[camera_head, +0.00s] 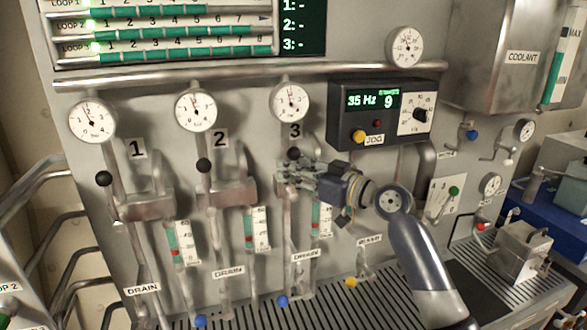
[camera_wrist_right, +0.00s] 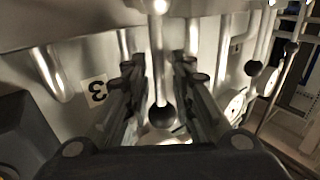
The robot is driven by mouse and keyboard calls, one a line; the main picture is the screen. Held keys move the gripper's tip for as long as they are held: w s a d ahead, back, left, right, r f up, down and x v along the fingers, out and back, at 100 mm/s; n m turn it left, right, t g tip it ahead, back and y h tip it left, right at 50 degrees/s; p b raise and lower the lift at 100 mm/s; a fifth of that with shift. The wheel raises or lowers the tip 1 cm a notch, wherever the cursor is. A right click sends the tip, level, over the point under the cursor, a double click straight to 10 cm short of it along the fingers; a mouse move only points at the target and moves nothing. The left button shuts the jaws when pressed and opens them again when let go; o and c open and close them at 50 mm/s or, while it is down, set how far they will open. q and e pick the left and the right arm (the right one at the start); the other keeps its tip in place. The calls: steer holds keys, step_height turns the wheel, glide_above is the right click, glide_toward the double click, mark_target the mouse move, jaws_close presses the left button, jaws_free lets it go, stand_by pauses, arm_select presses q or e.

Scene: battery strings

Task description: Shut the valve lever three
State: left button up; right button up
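The lever of valve three has a black ball knob (camera_head: 293,153) just below the dial gauge and beside the label 3 (camera_head: 295,130). My right gripper (camera_head: 288,178) reaches in from the right at that valve, just below the knob, and hides most of the valve body and lever. In the right wrist view the metal lever rod and its black knob (camera_wrist_right: 162,117) lie between the two spread fingers of the right gripper (camera_wrist_right: 160,85), with gaps visible on both sides. The fingers look open around the lever, not closed on it. My left gripper is not in view.
Lever one (camera_head: 103,178) and lever two (camera_head: 204,165) stand with black knobs up, left of valve three. A JOG control box (camera_head: 385,113) sits above my right arm. A horizontal pipe (camera_head: 245,72) crosses above the gauges. Drain pipes and a grate (camera_head: 330,300) lie below.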

jaws_close()
